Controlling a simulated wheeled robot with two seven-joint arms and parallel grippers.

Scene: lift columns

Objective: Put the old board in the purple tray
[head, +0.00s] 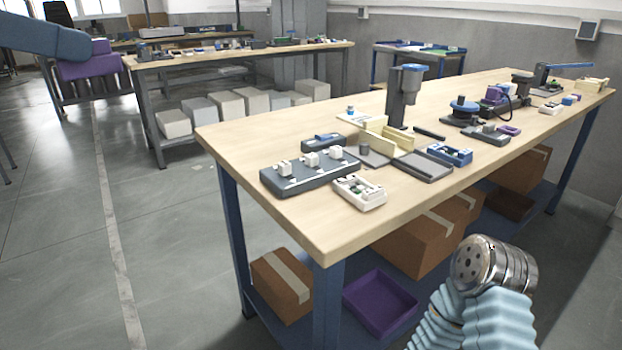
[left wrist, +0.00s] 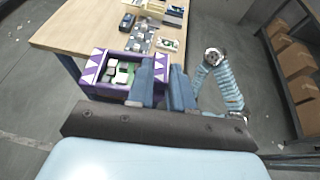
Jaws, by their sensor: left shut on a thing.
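My left gripper (left wrist: 167,68) is shut, its two blue fingers close together. They overlap a purple frame with white triangles (left wrist: 98,60), holding white and green parts inside; I take this to be the old board, though the pinch point is hidden. In the head view a blue link of my left arm reaches in at the upper left; the held thing is not clear there. A plain, empty purple tray (head: 380,303) lies on the lower shelf under the near table's corner. The light-blue ribbed arm at the lower right is mine; no right fingers show.
The wooden table (head: 240,140) bears a dark fixture with white knobs (head: 310,170), a white box (head: 360,191), a blue box (head: 450,154) and a column (head: 404,95). Cardboard boxes (head: 283,284) crowd the lower shelf. The floor left of the table is clear.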

